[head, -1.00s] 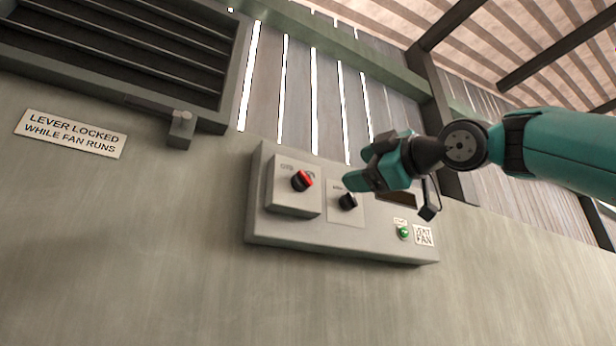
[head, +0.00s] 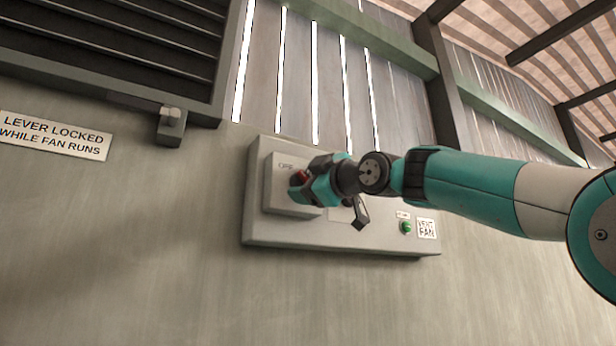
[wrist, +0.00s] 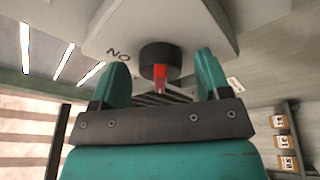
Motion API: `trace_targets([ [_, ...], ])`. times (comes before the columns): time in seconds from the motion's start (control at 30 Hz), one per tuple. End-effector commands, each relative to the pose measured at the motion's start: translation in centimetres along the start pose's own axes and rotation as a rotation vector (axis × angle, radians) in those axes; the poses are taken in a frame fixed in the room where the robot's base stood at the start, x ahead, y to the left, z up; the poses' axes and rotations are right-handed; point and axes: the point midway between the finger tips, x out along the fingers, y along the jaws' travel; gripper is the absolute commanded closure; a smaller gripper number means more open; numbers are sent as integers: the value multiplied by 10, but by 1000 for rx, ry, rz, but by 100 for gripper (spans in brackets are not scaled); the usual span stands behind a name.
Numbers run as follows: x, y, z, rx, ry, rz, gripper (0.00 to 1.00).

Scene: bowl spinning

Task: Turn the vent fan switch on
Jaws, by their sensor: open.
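The vent fan control panel (head: 340,236) is a light grey box on the wall in the head view. At its left is a raised plate (head: 283,172) with a black rotary switch that has a red mark (head: 299,178).
A green lamp (head: 406,227) and a "VENT FAN" label (head: 427,228) are at the panel's right. A louvred vent (head: 120,50) with a lever (head: 171,125) is upper left, beside a sign (head: 55,135) reading "LEVER LOCKED WHILE FAN RUNS". The wall below the panel is clear.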

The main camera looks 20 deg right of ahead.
Motion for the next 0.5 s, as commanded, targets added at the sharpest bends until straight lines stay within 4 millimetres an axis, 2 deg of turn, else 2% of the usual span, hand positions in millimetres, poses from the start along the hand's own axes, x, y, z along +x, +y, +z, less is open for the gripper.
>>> trace_targets([
  [0.13, 0, 0, 0, 0, 0, 0, 30],
  [0.33, 0, 0, 0, 0, 0, -1, 76],
  [0.37, 0, 0, 0, 0, 0, -1, 79],
  [0.5, 0, 0, 0, 3, 0, 0, 79],
])
